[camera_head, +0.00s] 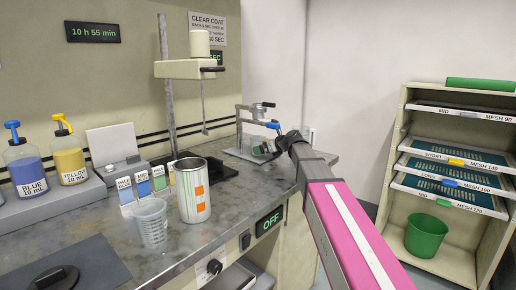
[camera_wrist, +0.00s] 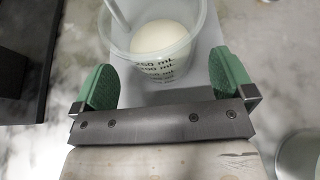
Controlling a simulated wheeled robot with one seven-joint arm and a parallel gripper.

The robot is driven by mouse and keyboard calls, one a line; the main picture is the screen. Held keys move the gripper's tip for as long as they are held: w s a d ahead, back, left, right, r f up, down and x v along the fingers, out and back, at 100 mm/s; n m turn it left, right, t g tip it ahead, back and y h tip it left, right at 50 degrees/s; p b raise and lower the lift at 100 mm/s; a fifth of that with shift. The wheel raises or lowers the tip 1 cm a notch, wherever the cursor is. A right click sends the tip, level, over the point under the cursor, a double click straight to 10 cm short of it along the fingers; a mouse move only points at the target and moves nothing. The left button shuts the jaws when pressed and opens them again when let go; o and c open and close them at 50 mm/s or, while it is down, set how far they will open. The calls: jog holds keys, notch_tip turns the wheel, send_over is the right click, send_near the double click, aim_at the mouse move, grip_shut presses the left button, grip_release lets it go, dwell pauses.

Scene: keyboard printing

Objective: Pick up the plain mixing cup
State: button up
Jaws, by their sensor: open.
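In the wrist view a clear cup (camera_wrist: 160,62) with dark mL markings stands between and just beyond the green finger pads of my gripper (camera_wrist: 165,78). The pads are wide apart and the gripper is open. A round white shape shows inside the cup, and a pale rod reaches into it from the upper left. In the head view a translucent graduated cup (camera_head: 152,223) stands near the counter's front edge and looks empty. I cannot tell whether it is the wrist view's cup. My gripper is hard to make out in the head view, at the far end of my pink arm.
A white can (camera_head: 193,192) with orange patches stands right beside the graduated cup. Blue (camera_head: 25,170) and yellow (camera_head: 69,158) pump bottles stand at left. A mixer stand (camera_head: 168,90) and a clamp device (camera_head: 248,135) are behind. A shelf (camera_head: 440,262) with screens and a green bin (camera_head: 425,237) is at right.

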aim_at(265, 140)
jog(key=x, duration=0.3)
jog(key=shift+d, duration=0.1)
jog(key=c, duration=0.9)
jog(key=shift+r, duration=0.1)
jog(key=shift+r, duration=0.75)
notch_tip(265, 140, up, 2)
jog(key=shift+s+d+r, duration=0.1)
jog(key=shift+s+d, duration=0.05)
jog(key=s+d, duration=0.3)
jog(key=d, duration=0.1)
jog(key=s+d, duration=0.4)
jog(key=d, duration=0.1)
jog(key=s+d, duration=0.4)
jog(key=d, duration=0.1)
